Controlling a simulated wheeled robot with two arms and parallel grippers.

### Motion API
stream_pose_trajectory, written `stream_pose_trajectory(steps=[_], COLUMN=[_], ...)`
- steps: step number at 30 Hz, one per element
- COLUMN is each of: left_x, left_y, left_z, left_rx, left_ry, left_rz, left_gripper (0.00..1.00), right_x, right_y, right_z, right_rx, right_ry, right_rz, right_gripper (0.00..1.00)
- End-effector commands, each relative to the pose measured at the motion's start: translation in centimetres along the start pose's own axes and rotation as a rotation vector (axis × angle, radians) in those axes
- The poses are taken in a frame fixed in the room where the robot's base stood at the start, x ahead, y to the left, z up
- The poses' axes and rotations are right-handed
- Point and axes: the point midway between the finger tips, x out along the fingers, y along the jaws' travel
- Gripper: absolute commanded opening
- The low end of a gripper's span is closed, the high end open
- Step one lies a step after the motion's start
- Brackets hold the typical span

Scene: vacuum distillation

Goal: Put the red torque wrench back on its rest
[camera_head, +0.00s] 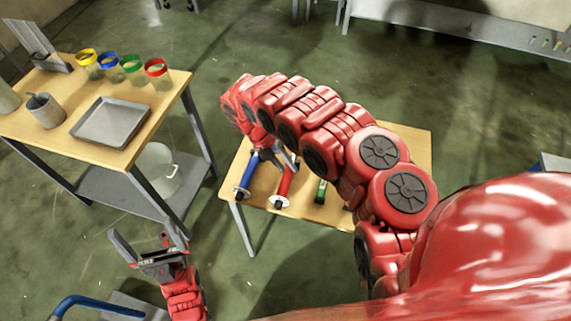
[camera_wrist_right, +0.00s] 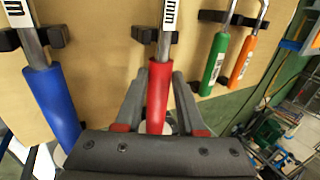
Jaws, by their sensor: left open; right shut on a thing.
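The red torque wrench (camera_wrist_right: 158,98) has a red handle and a bright metal shaft, and lies between the fingers of my right gripper (camera_wrist_right: 159,82). That gripper is shut on the handle. The shaft lines up with a black rest (camera_wrist_right: 147,35) on the wooden top; I cannot tell whether it is fully seated. In the head view the red handle (camera_head: 284,184) shows just below my right gripper (camera_head: 285,160), with its lower end near the table's front edge. My left gripper (camera_head: 150,243) is open and empty, low in front of the left table.
A blue wrench (camera_wrist_right: 54,105) lies left of the red one; a green tool (camera_wrist_right: 213,63) and an orange tool (camera_wrist_right: 243,60) lie right. The wooden table (camera_head: 410,148) holds them. The left table (camera_head: 60,92) carries a grey tray (camera_head: 110,122) and several colored-lid jars.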

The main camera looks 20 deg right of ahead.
Motion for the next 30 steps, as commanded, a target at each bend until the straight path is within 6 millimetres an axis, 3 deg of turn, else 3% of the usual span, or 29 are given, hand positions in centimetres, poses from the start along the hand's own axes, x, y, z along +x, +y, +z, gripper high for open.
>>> stream_pose_trajectory(steps=[17, 18, 21, 24, 30], left_x=[-0.87, -0.86, -0.85, -0.85, -0.86], left_y=[0.04, 0.04, 0.04, 0.04, 0.04], left_z=[0.14, 0.15, 0.14, 0.14, 0.14], left_rx=[0.0, 0.0, 0.0, 0.0, 0.0], left_ry=[0.0, 0.0, 0.0, 0.0, 0.0], left_rz=[0.0, 0.0, 0.0, 0.0, 0.0], left_gripper=[1.0, 1.0, 1.0, 1.0, 1.0], right_x=[1.07, 1.07, 1.07, 1.07, 1.08], right_y=[0.54, 0.53, 0.53, 0.54, 0.55], right_z=[0.0, -0.01, -0.01, -0.01, -0.01], right_rx=[0.0, 0.0, 0.0, 0.0, 0.0], right_ry=[0.0, 0.0, 0.0, 0.0, 0.0], right_rz=[0.0, 0.0, 0.0, 0.0, 0.0], right_gripper=[0.0, 0.4, 0.58, 0.73, 0.73])
